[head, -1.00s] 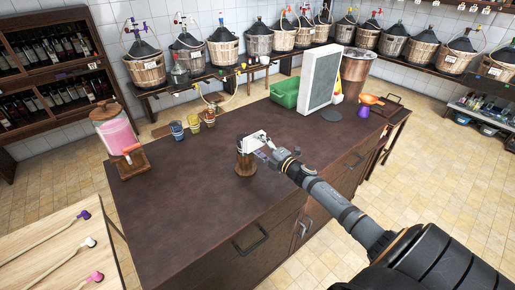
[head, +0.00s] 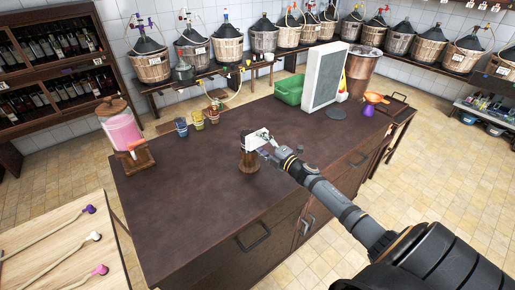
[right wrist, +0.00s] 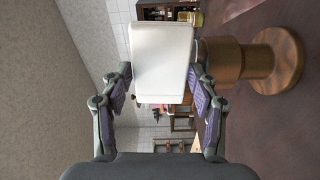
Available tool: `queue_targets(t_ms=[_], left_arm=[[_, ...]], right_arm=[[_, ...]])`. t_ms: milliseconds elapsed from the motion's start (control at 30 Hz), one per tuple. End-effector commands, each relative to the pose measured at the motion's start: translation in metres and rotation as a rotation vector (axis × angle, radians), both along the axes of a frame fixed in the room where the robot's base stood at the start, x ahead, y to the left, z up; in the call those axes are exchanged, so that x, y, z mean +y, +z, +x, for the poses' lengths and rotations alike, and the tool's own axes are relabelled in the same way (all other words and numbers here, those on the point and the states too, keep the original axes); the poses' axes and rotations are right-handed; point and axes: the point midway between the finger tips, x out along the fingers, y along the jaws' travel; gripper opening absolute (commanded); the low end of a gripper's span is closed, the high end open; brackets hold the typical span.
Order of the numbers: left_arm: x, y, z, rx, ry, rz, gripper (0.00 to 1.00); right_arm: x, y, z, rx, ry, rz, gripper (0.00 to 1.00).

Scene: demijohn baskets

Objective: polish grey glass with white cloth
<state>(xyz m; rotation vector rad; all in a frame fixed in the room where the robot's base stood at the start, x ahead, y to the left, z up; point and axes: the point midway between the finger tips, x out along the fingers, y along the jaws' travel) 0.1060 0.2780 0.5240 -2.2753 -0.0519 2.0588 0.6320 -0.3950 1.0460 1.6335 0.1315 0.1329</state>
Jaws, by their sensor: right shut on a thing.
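My right gripper (right wrist: 165,88) is shut on a white cloth (right wrist: 162,58), which looks like a flat, stiff block between its fingers. In the head view the cloth (head: 257,138) is at the top of a small wooden stand (head: 249,160) on the dark counter, with the gripper (head: 268,147) on its right. The stand also shows in the right wrist view (right wrist: 275,62), lying sideways in the picture, close beside the cloth. I cannot make out a grey glass; the cloth and gripper cover the stand's top. My left gripper is not in view.
Blue (head: 181,128), yellow (head: 198,121) and orange (head: 213,116) glasses stand behind, on the dark counter (head: 190,200). A pink jar (head: 122,128) is at left. A green crate (head: 290,90) and grey panel (head: 325,78) stand at the back. The counter's front left is clear.

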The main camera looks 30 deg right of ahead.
Motion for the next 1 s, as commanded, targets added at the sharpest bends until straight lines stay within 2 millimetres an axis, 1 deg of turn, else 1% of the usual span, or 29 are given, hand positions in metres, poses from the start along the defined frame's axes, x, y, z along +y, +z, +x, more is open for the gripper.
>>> queue_targets(t_ms=[100, 333, 467, 633, 733, 867, 1000], left_arm=[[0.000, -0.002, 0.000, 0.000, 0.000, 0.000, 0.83], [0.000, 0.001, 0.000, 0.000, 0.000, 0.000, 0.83], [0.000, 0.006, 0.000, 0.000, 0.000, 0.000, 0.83], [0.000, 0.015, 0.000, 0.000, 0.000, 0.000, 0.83], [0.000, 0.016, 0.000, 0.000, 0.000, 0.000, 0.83], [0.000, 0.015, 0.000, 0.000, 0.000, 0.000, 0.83], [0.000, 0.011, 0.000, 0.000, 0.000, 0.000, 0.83]], right_arm=[[-0.006, 0.000, 0.001, 0.001, -0.001, -0.001, 0.30], [-0.003, 0.001, 0.001, 0.000, 0.000, 0.002, 0.30], [0.007, 0.003, 0.000, 0.000, 0.001, 0.004, 0.30], [0.025, 0.003, -0.002, 0.000, 0.001, 0.004, 0.30], [0.031, 0.001, -0.003, 0.000, 0.000, 0.001, 0.30], [0.031, 0.000, -0.003, 0.000, 0.000, 0.000, 0.30], [0.024, -0.001, -0.002, 0.000, 0.000, -0.001, 0.30]])
